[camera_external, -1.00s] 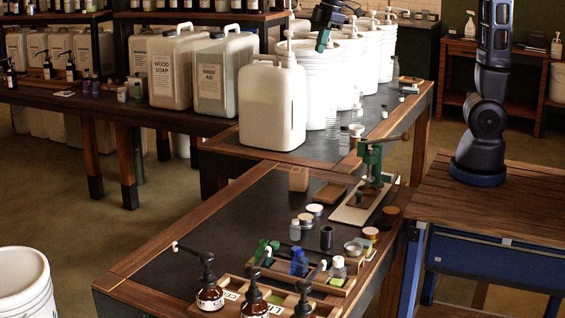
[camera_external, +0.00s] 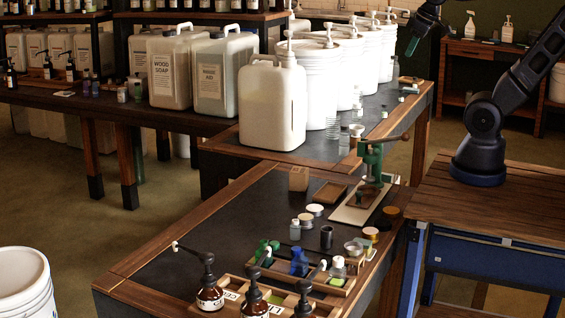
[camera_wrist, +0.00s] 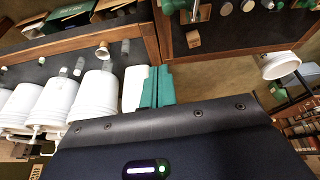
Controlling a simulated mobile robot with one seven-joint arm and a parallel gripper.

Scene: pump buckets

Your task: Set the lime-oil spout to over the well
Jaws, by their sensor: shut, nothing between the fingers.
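Several white pump buckets (camera_external: 321,88) stand in a row along the rear dark-topped table, with pump spouts (camera_external: 330,34) on their lids. No lime-oil label is readable, so I cannot tell which spout is that one, nor pick out the well. In the wrist view the white buckets (camera_wrist: 92,97) are at the left, with spouts along the lower left edge. My gripper (camera_external: 411,46) has green fingers, is shut and empty, and hangs in the air right of the far buckets, apart from them. Its fingers also show in the wrist view (camera_wrist: 158,88).
A white jug (camera_external: 270,108) stands at the near end of the bucket row. Small clear bottles (camera_external: 333,126) stand beside the buckets. A green press (camera_external: 371,160) and amber pump bottles (camera_external: 209,297) are on the front table. Air to the right of the buckets is free.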

